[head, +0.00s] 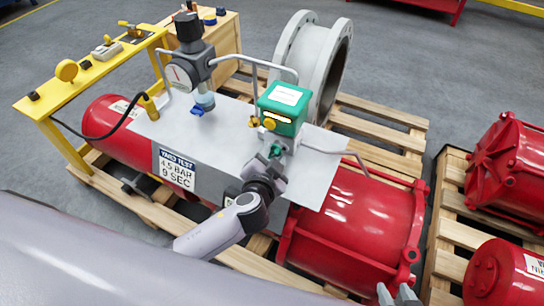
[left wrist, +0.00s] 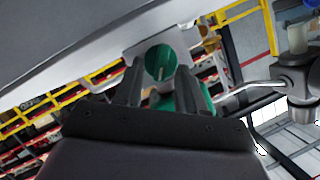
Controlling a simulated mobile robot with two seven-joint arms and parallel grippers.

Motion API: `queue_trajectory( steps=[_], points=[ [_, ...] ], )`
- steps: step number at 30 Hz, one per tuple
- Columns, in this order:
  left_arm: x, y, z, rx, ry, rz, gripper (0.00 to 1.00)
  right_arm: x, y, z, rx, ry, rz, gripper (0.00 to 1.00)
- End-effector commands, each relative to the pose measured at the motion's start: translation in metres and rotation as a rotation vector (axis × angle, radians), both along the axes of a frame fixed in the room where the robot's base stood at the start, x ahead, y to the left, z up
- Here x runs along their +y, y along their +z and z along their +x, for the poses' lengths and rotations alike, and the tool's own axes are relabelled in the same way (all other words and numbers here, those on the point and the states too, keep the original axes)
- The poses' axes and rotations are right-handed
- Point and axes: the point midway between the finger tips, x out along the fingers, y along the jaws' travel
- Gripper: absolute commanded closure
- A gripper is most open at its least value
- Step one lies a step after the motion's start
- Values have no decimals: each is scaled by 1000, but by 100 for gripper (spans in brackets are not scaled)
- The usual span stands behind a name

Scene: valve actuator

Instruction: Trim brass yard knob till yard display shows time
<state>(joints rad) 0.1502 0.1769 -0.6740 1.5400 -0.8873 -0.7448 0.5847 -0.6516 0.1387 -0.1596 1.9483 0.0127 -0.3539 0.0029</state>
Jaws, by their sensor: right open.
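A green box (head: 284,108) with a white label on top stands on the grey skid plate. A small lit display strip (head: 277,117) is on its front, too small to read. A round brass knob (head: 269,124) sits below the strip, and a smaller brass fitting (head: 253,122) juts from the left side. My left gripper (head: 274,158) is just below the box at a green round part (head: 276,150). In the left wrist view its fingers (left wrist: 160,75) stand apart on either side of a green round part (left wrist: 160,62); contact is unclear. My right gripper (head: 398,295) is open and empty at the bottom edge.
A sign (head: 176,168) reads "YARD TEST 4.5 BAR 9 SEC". A dial gauge (head: 181,75) with a black-topped regulator stands left of the box. A grey flanged pipe (head: 312,60) is behind. A red cylinder (head: 350,215) and wooden pallets lie around.

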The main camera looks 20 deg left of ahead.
Motion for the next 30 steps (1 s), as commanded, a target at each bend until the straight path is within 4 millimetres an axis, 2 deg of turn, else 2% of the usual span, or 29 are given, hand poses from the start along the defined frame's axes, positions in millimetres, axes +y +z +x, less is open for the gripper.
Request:
queue_trajectory(
  steps=[1,3,4,11,20,30],
  points=[
    [0,0,0,0,0,0,74,0,0,0,-1,0,0,57],
    [0,0,0,0,0,0,96,0,0,1,-2,0,0,57],
    [0,0,0,0,0,0,100,0,1,1,-2,0,0,57],
    [0,-2,0,-4,1,15,100,0,-2,1,-3,0,1,57],
    [-2,-5,0,-45,2,219,100,0,-23,1,3,-2,3,57],
    [-2,-3,0,-49,2,246,100,2,-15,5,-11,1,8,57]
  ],
)
